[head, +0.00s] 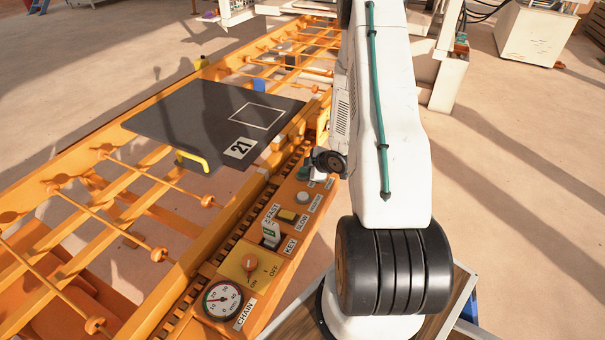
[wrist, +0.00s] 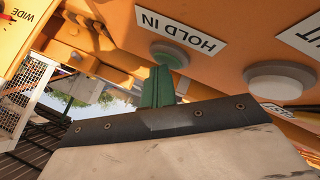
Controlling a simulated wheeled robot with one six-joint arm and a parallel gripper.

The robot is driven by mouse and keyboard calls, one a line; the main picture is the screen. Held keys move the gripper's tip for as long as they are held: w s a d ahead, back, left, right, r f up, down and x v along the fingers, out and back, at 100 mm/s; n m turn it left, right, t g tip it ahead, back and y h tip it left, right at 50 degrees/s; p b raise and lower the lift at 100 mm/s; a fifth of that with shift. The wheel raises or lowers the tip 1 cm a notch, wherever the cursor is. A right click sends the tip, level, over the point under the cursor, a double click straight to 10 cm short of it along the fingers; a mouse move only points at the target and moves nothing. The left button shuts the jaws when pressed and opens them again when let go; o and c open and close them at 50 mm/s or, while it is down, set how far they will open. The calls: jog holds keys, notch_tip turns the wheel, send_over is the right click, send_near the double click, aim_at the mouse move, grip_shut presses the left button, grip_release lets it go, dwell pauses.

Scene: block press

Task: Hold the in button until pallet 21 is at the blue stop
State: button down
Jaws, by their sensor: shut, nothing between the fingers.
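Pallet 21, a dark flat plate (head: 190,118) with a white "21" label, lies on the orange conveyor in the head view. A small blue block (head: 258,85), apparently the blue stop, shows just past the pallet's far edge. I cannot tell whether they touch. The green in button (wrist: 170,55) sits beside a "HOLD IN" label in the wrist view. My gripper (wrist: 160,72) is shut and empty, its green fingertips at the button's near edge. Whether they press it is unclear. In the head view my arm hides most of the gripper.
A white button (wrist: 281,80) is right of the green one. Open floor lies right of my arm.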

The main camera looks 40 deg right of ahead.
aim_at(305, 176)
jog(key=shift+r, duration=3.4)
